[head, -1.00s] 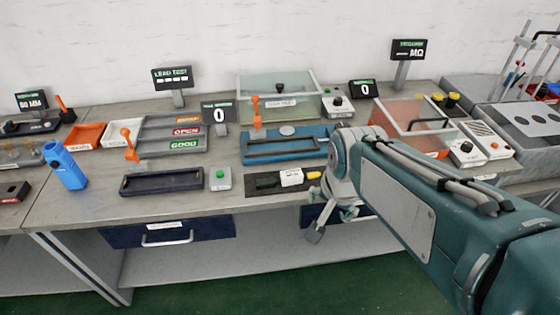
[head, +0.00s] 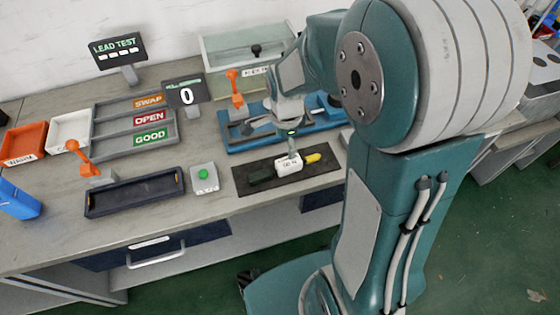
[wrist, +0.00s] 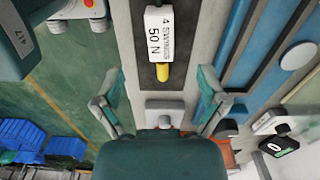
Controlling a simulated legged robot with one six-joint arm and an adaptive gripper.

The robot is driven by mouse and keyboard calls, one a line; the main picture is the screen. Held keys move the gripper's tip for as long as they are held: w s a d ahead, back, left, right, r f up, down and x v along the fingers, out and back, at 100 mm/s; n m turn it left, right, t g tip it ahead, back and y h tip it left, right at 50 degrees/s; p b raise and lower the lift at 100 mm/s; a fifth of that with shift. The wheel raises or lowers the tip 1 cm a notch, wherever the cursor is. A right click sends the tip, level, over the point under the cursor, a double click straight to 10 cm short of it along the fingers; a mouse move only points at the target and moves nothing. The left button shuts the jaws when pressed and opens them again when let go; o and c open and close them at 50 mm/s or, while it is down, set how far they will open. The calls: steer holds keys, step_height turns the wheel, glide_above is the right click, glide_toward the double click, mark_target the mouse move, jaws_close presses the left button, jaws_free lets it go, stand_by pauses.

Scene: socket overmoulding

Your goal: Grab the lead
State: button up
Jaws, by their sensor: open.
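What seems to be the lead is a short piece with a white tag (head: 288,166), a black end (head: 260,176) and a yellow end (head: 313,158). It lies on a dark mat (head: 240,189) near the bench's front edge. In the wrist view the white tag (wrist: 158,30), printed "50 N", and the yellow end (wrist: 163,72) show at top centre; the black end is out of frame. My gripper (head: 291,153) is over the tag in the head view. In the wrist view my gripper (wrist: 162,100) is open, its fingers spread wide either side, with nothing between them.
A blue fixture (head: 240,143) with an orange lever (head: 234,85) stands just behind the mat. A green-button box (head: 204,180) and a dark tray (head: 135,192) lie to the left. Sorting trays (head: 110,128) and an orange bin (head: 22,142) are farther left.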

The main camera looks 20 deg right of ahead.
mark_target(283, 163)
step_height(283, 163, down, 4)
steer(key=shift+r, duration=0.15)
steer(key=shift+a+f, duration=0.15)
steer(key=shift+f, duration=1.2)
steer(key=shift+a+f, duration=0.1)
steer(key=shift+f, duration=1.2)
steer(key=c, duration=1.3)
